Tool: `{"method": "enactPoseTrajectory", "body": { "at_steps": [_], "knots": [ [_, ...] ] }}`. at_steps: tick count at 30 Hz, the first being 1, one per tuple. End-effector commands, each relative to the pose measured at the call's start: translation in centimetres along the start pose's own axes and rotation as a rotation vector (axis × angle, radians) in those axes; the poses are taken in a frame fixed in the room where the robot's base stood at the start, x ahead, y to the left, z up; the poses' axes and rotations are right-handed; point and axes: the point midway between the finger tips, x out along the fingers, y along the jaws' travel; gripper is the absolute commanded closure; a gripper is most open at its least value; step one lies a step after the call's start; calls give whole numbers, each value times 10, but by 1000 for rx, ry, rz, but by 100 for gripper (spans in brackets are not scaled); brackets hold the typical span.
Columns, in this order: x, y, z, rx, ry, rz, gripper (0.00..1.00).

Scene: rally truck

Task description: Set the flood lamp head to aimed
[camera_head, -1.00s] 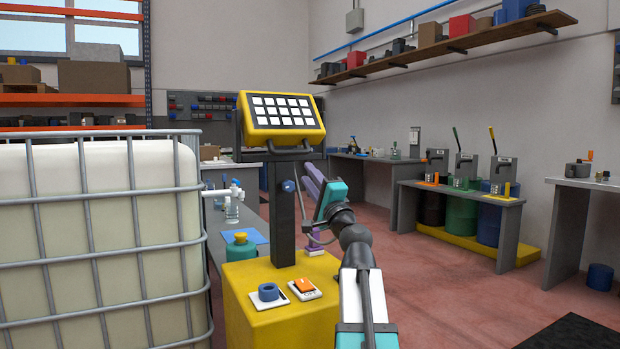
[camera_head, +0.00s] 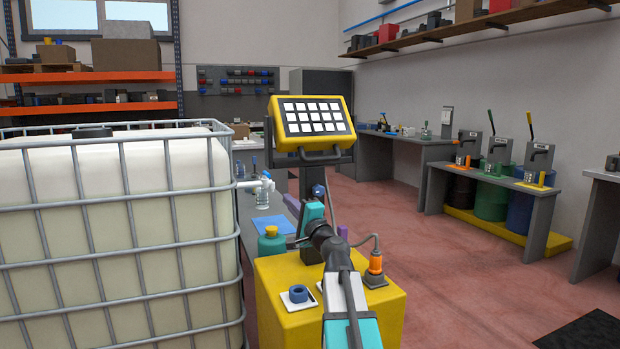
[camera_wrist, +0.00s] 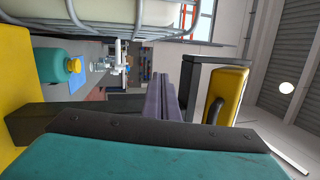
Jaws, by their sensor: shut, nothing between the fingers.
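The flood lamp head (camera_head: 313,118) is a yellow box with a grid of white lights. It sits on a dark post above a yellow base (camera_head: 285,325), its lit face toward the head camera. A dark handle (camera_head: 322,158) runs along its lower edge. A blue knob (camera_head: 318,190) is on the post. My gripper (camera_head: 292,204) is below the lamp head, by the post, partly hidden by my arm. In the wrist view its purple fingers (camera_wrist: 171,95) are together and empty. The lamp head (camera_wrist: 233,88) and handle (camera_wrist: 212,110) show just right of them, apparently apart.
A caged white tank (camera_head: 110,220) fills the left. The base carries a blue ring knob (camera_head: 298,294) and an orange cable plug (camera_head: 376,263). A teal bottle (camera_head: 271,241) stands behind it. Open floor (camera_head: 450,280) lies right, before a bench with pumps (camera_head: 490,180).

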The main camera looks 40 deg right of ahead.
Motion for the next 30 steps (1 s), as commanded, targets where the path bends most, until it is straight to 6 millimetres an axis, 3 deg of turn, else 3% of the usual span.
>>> {"method": "enactPoseTrajectory", "body": {
  "at_steps": [6,16,23,30],
  "knots": [
    [18,34,41,6,-56,100,100],
    [24,102,108,-12,-157,263,100],
    [11,151,160,-43,-245,389,100],
    [-18,201,216,-90,-354,529,100]
  ]
}}
